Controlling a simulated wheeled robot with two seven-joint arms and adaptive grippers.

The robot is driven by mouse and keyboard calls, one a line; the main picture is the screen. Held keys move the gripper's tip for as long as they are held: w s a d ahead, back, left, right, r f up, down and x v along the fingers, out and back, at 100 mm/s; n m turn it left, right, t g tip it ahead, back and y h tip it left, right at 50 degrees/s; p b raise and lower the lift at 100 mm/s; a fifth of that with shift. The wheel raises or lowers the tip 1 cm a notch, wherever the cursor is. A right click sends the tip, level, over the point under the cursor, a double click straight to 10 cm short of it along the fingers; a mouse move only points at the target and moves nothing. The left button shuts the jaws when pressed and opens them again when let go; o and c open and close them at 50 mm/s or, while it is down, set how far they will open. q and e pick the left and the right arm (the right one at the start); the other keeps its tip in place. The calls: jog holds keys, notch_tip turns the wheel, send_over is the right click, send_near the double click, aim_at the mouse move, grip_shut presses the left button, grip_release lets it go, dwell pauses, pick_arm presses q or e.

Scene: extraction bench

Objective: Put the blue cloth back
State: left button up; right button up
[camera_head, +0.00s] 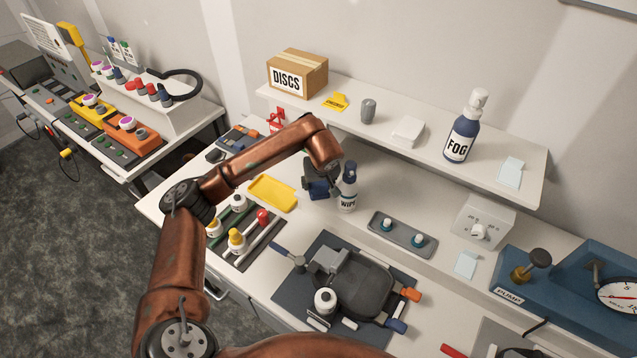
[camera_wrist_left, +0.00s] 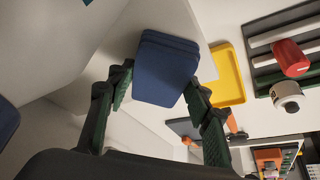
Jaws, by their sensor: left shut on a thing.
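The blue cloth (camera_wrist_left: 166,68) is a folded dark blue pad, held between the two green-padded fingers of my left gripper (camera_wrist_left: 160,92). In the head view my left gripper (camera_head: 320,178) is under the front of the shelf, beside the WIPE bottle (camera_head: 348,192). There the cloth (camera_head: 318,190) shows only as a small dark blue patch, mostly hidden by the gripper. The yellow tray (camera_head: 272,193) lies on the bench just left of the gripper and looks empty. It also shows right of the cloth in the left wrist view (camera_wrist_left: 227,76). My right gripper is not in view.
A shelf (camera_head: 385,140) above the bench carries a DISCS box (camera_head: 297,73), a white pad (camera_head: 408,132) and a FOG bottle (camera_head: 461,138). A rack of capped tools (camera_head: 238,230), a dark device (camera_head: 355,285) and a grey tray with knobs (camera_head: 403,235) stand on the bench.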

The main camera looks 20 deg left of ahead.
pick_arm(q)
jog(key=shift+f, duration=0.15)
jog(key=o, duration=1)
jog(key=shift+s+r, duration=0.1)
jog(key=shift+r, duration=0.45)
jog(key=v, duration=0.6)
jog(key=shift+s+d+r, duration=0.15)
jog(key=shift+s+r, duration=0.1)
jog(key=shift+r, duration=0.05)
